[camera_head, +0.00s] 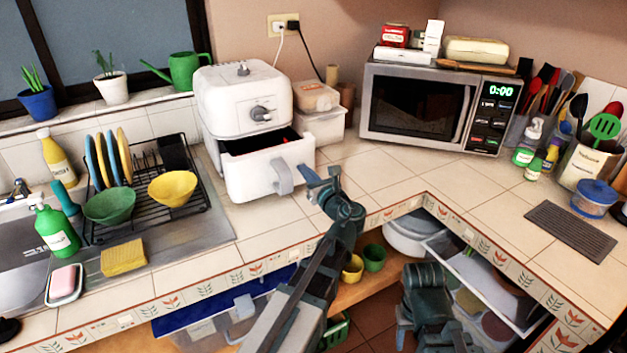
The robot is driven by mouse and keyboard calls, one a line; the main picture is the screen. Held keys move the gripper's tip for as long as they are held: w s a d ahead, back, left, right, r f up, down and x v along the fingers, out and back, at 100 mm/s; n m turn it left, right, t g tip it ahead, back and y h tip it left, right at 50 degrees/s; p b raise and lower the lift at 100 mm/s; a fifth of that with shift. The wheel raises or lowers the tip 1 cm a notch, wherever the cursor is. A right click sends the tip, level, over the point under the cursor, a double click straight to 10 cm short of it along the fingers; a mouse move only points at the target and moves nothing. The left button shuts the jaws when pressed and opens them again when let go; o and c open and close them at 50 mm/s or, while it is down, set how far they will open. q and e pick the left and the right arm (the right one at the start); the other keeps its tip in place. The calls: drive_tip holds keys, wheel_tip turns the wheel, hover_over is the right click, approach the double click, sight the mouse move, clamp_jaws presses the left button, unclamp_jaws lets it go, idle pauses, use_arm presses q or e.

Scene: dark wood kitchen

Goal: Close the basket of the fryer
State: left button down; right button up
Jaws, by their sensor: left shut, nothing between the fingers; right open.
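The white air fryer (243,97) stands on the tiled counter against the back wall. Its basket (255,172) is pulled out toward the front, with the dark inside showing above its front panel. The basket's grey handle (283,178) sticks out in front. My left gripper (309,177) is shut and empty, just right of the handle and close to it; whether it touches cannot be told. My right gripper (425,290) is open, low at the bottom right, in front of the counter and away from the fryer; its fingers are hard to make out.
A dish rack (150,215) with bowls and plates stands left of the fryer. Plastic containers (318,125) are behind it on the right. A microwave (430,107) stands further right. Open shelves lie below the counter edge.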

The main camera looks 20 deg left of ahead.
use_arm(q)
drive_tip(key=x, duration=1.1)
drive_tip(key=shift+w+a, duration=0.1)
drive_tip(key=shift+w, duration=0.1)
drive_tip(key=shift+w+a, duration=0.1)
use_arm(e)
drive_tip(key=shift+d, duration=0.1)
use_arm(q)
drive_tip(key=shift+w+r, duration=0.1)
drive_tip(key=shift+r, duration=0.05)
drive_tip(key=v, duration=0.5)
drive_tip(key=shift+s, duration=0.3)
drive_tip(key=v, duration=0.9)
use_arm(e)
drive_tip(key=shift+s+d, duration=0.1)
drive_tip(key=shift+d, duration=0.75)
